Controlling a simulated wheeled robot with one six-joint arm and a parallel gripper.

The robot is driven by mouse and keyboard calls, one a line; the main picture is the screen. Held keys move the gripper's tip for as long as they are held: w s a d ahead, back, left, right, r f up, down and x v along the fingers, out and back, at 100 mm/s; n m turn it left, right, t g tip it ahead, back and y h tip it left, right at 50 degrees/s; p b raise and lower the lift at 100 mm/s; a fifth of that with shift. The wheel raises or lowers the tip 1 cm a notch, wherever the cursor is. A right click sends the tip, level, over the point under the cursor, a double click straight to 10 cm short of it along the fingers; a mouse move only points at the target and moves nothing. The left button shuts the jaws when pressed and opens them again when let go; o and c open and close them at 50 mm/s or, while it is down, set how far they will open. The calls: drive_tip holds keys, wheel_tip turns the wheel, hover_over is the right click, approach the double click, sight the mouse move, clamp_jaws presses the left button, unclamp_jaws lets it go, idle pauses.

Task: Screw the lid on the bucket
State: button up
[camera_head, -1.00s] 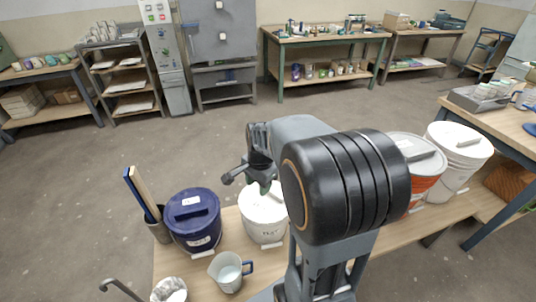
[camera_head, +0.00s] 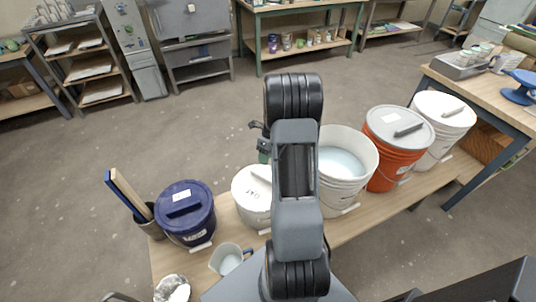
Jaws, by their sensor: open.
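A white bucket (camera_head: 340,195) without a lid stands on the bench just right of my arm. Pale blue glaze (camera_head: 340,163) shows inside it, and my arm covers its left edge. No loose lid is visible; one could be hidden behind my arm. My gripper (camera_head: 262,146) shows only in part, at the left edge of my arm, above and beyond the bench. Its fingertips are mostly hidden, and I see nothing held in it.
A lidded blue bucket (camera_head: 186,212), a lidded white bucket (camera_head: 250,201), a lidded orange bucket (camera_head: 392,162) and a lidded white bucket (camera_head: 436,135) share the bench. A jug (camera_head: 228,260) and a pot with upright slats (camera_head: 147,222) stand at the left. The floor beyond is clear.

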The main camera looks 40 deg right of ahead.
drive_tip(key=b, duration=0.4)
hover_over(264, 176)
drive_tip(key=d, duration=0.2)
drive_tip(key=shift+w+d+x, duration=0.15)
drive_tip(key=shift+w+x, duration=0.05)
drive_tip(key=shift+x, duration=0.95)
drive_tip(key=shift+w+d+x, duration=0.1)
drive_tip(key=shift+w+x, duration=0.05)
drive_tip(key=shift+x, duration=1)
drive_tip(key=shift+b+x, duration=1.15)
drive_tip(key=shift+x, duration=1.5)
drive_tip(key=shift+a, duration=0.1)
drive_tip(key=shift+f, duration=0.1)
drive_tip(key=shift+c, duration=0.3)
clamp_jaws()
